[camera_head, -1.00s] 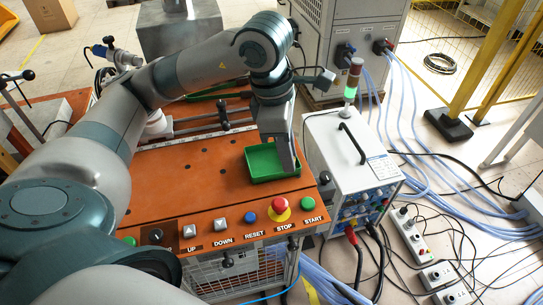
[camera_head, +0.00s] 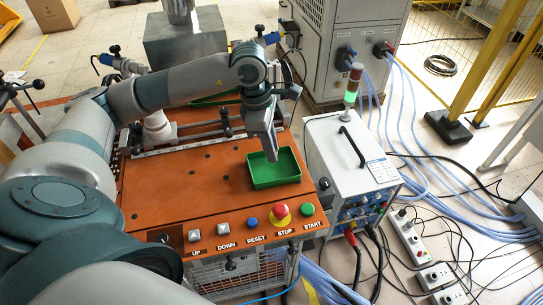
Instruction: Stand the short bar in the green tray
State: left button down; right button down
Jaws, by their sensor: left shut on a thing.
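The green tray (camera_head: 290,178) sits on the right part of the orange bench top, near the row of buttons. My left gripper (camera_head: 271,157) points down over the back part of the tray, its tip at or just above the tray's inside in the picture. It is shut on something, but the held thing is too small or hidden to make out. I cannot pick out the short bar for sure. My right gripper is not in view.
The orange bench top (camera_head: 190,200) is clear left of the tray. Buttons, including a red stop knob (camera_head: 281,211), line its front edge. A white power unit (camera_head: 345,150) with a signal lamp (camera_head: 352,82) stands right of the bench. Cables cover the floor at right.

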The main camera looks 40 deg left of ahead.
pick_arm(q)
jog(key=shift+f+p, duration=1)
jog(key=shift+f, duration=0.95)
jog(key=shift+f, duration=0.15)
jog(key=c, duration=1.6)
grip_release()
jog(key=shift+r, duration=0.25)
